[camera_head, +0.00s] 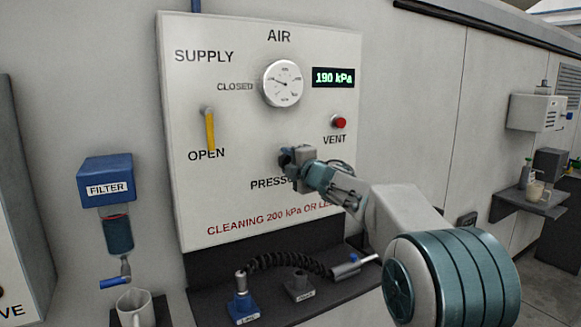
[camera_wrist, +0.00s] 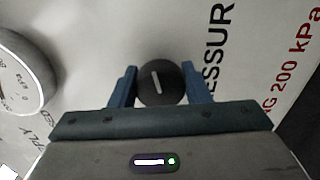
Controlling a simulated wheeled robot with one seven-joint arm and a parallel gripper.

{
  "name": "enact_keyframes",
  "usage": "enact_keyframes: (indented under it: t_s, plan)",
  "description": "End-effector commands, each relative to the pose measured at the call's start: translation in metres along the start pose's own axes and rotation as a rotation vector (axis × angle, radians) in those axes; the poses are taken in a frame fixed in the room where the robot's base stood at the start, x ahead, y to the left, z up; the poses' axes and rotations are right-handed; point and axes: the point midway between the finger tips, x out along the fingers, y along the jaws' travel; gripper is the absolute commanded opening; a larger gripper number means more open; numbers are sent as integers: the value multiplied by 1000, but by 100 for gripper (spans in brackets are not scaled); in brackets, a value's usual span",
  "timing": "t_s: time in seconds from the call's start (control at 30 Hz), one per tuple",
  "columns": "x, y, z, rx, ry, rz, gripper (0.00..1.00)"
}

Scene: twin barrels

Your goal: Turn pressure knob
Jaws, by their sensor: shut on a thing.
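The pressure knob (camera_wrist: 161,84) is a round black knob with a white pointer line. It sits on the white air panel (camera_head: 240,130). In the wrist view my gripper (camera_wrist: 160,86) has its two blue fingers on either side of the knob, shut on it. In the head view my gripper (camera_head: 290,158) reaches the panel above the partly covered "PRESSURE" label, and it hides the knob. The green display (camera_head: 333,77) reads 190 kPa. The round gauge (camera_head: 283,84) is left of the display. Red text on the panel reads "CLEANING 200 kPa OR LE…", its end hidden by my arm.
A yellow supply lever (camera_head: 210,130) points down at "OPEN". A red vent button (camera_head: 339,122) is above and right of my gripper. A blue filter (camera_head: 106,170) hangs at left. A black hose (camera_head: 290,260) lies on the dark shelf below the panel.

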Motion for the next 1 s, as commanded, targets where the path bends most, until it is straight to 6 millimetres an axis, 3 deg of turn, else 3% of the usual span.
enact_keyframes:
  t_s: [0.7, 0.73, 0.8, 1.0]
  plan:
    - [-1, 4, 1, -74, -2, 5, 20]
    - [-1, 4, 1, -74, -2, 5, 48]
    - [0, 3, 1, -74, -2, 4, 64]
    - [0, 2, 0, -73, 0, 2, 64]
